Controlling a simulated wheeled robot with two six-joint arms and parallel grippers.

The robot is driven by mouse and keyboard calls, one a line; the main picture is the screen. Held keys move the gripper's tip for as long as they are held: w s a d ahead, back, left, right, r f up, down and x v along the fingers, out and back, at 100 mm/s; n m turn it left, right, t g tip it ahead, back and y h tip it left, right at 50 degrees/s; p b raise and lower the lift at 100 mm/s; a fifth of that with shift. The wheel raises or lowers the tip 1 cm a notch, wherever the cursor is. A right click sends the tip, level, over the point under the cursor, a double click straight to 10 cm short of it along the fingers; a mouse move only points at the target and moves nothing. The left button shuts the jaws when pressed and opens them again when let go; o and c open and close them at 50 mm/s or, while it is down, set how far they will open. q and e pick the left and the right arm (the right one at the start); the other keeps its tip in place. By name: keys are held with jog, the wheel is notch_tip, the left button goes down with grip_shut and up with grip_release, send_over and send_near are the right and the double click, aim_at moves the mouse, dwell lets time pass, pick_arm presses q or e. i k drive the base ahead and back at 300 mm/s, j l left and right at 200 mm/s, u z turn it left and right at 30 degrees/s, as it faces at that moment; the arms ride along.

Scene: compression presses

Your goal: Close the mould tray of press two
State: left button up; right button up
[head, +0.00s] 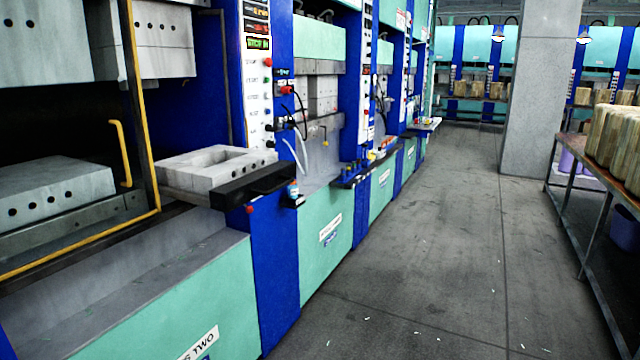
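The press in the foreground has a green lower front with a partly cut-off sign (198,345) ending in "TWO". A pale grey mould tray (180,172) with a rectangular opening sits at this press, to the right of the yellow-edged frame. A thick dark bar (252,186) runs along its front end. The tray appears to stick out from the press toward the aisle. A grey block with several holes (55,195) lies inside the press, and upper blocks (160,38) hang above. Neither of my grippers is in view.
A yellow-edged frame with a yellow handle (121,152) stands left of the tray. A blue control column (258,90) with buttons rises behind it. A small bottle (293,188) sits beside the dark bar. The grey floor aisle (430,230) is open; a loaded table (590,175) stands right.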

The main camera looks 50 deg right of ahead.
aim_at(222, 178)
jog(key=z, duration=1.3)
